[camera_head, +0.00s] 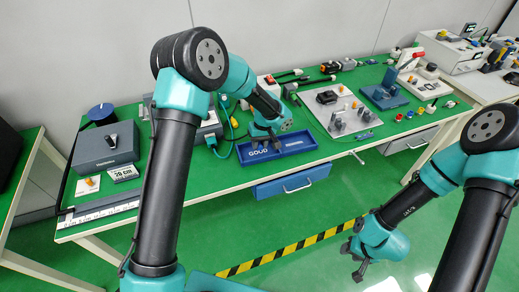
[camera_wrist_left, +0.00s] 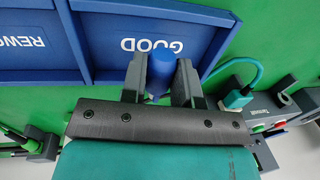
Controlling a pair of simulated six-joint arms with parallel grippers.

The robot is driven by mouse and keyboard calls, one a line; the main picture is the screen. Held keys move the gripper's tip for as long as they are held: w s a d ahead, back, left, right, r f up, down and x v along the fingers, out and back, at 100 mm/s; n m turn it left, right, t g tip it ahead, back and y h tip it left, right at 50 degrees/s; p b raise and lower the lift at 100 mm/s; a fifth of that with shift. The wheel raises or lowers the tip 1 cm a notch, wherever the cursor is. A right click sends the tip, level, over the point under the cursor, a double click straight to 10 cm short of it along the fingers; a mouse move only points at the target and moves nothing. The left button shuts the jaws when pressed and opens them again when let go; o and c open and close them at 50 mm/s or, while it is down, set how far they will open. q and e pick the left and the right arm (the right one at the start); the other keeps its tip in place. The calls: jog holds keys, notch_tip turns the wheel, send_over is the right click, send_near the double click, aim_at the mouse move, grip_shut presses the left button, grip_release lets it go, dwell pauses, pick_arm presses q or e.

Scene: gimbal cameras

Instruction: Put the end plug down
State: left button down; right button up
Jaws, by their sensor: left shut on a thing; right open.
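My left gripper (camera_head: 265,143) is at the blue tray (camera_head: 300,143) on the green bench. In the left wrist view, the left gripper (camera_wrist_left: 162,65) is shut on a blue cylindrical end plug (camera_wrist_left: 161,68) between its two fingers. The plug overlaps the near edge of the tray's GOOD compartment (camera_wrist_left: 192,38) in that view; its height above the tray floor is unclear. The REWORK compartment (camera_wrist_left: 62,68) lies beside GOOD, behind a blue divider. In the head view the plug is hidden by the gripper. My right gripper (camera_head: 357,262) is open and empty, away from the bench over the floor.
A grey box (camera_head: 105,147) stands on the bench left of the tray. A teal cable and connector (camera_wrist_left: 238,98) lie close to the gripper. A light plate with parts (camera_head: 338,112) stands right of the tray. A blue drawer (camera_head: 290,184) hangs under the bench.

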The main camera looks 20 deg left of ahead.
aim_at(260, 149)
pick_arm(q)
jog(key=shift+s+f, duration=0.1)
jog(key=shift+f, duration=1.55)
jog(key=shift+f, duration=0.2)
jog(key=c, duration=0.9)
grip_release()
jog(key=shift+o, duration=0.2)
jog(key=shift+d+r, duration=0.1)
notch_tip(260, 149, up, 12)
jog(key=w+d, duration=0.1)
jog(key=shift+d, duration=0.25)
